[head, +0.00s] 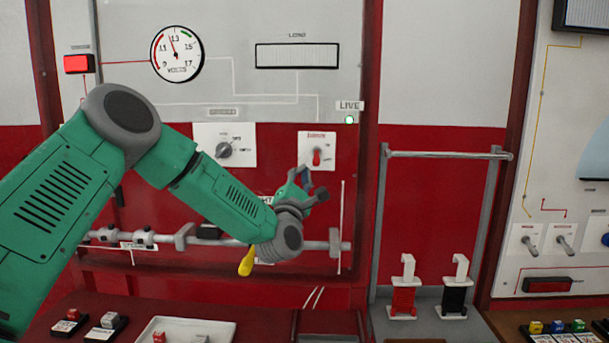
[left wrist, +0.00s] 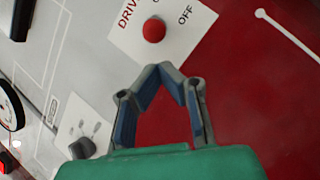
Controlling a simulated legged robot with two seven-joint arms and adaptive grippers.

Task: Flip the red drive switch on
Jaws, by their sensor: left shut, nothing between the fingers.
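The red drive switch (head: 317,157) is a small red-tipped lever on a white plate on the panel. In the left wrist view its round red tip (left wrist: 154,30) shows end-on beside the words DRIVE and OFF; I cannot tell its position for sure. My left gripper (head: 312,182) is just below the switch plate in the head view. In the left wrist view its fingertips (left wrist: 166,68) meet, shut and empty, and point toward the red tip with a gap in the picture. My right gripper is not in view.
A grey rotary knob on a white plate (head: 240,133) is left of the switch. A green lamp (head: 349,120) glows under the LIVE label. A grey horizontal rod (head: 312,245) runs below my left gripper. A metal frame (head: 448,154) stands to the right.

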